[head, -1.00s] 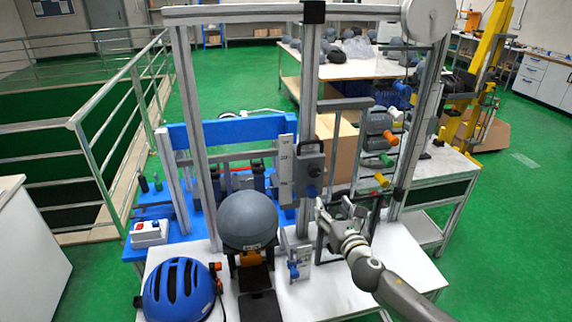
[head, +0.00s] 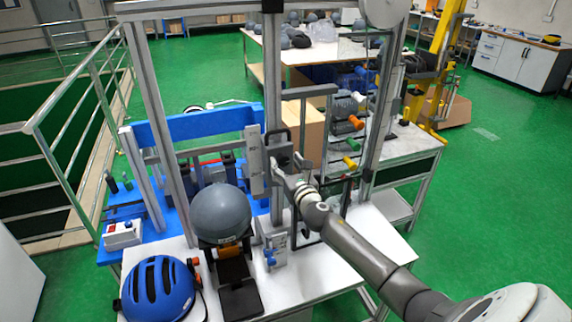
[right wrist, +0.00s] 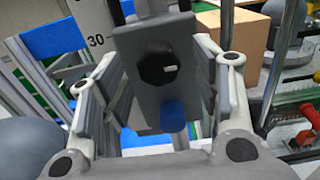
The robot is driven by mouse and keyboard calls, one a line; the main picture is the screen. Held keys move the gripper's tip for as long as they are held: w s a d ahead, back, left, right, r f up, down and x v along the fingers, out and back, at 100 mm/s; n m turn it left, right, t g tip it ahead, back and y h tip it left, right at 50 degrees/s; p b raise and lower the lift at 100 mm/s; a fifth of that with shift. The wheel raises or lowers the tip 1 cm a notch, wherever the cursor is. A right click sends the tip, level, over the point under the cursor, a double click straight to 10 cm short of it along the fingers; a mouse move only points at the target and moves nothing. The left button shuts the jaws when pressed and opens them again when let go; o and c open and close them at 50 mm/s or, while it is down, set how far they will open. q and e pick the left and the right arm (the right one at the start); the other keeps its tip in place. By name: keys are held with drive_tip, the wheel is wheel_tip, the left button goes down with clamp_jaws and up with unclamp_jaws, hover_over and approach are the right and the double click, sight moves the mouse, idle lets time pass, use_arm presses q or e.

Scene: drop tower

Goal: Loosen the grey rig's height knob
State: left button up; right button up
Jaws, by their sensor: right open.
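The grey rig (head: 272,80) is a tall metal frame on a white table. Its grey carriage (head: 279,146) sits on the middle upright beside a height scale. In the right wrist view the black height knob (right wrist: 158,67), with a small pale mark, is on the carriage face (right wrist: 150,105). My right gripper (head: 288,183) is in front of the carriage in the head view, covering the knob there. In the wrist view the right gripper (right wrist: 160,85) is open, its fingers on either side of the knob with gaps. My left gripper is not in view.
A grey ball-like headform (head: 221,212) stands on the rig's table, left of the gripper. A blue helmet (head: 160,288) lies at the table's front left. A blue rig (head: 190,132) stands behind. Coloured handles (head: 350,124) hang at the right.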

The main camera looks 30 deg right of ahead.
drive_tip(key=shift+w, duration=0.3)
drive_tip(key=shift+c, duration=0.2)
drive_tip(key=c, duration=1)
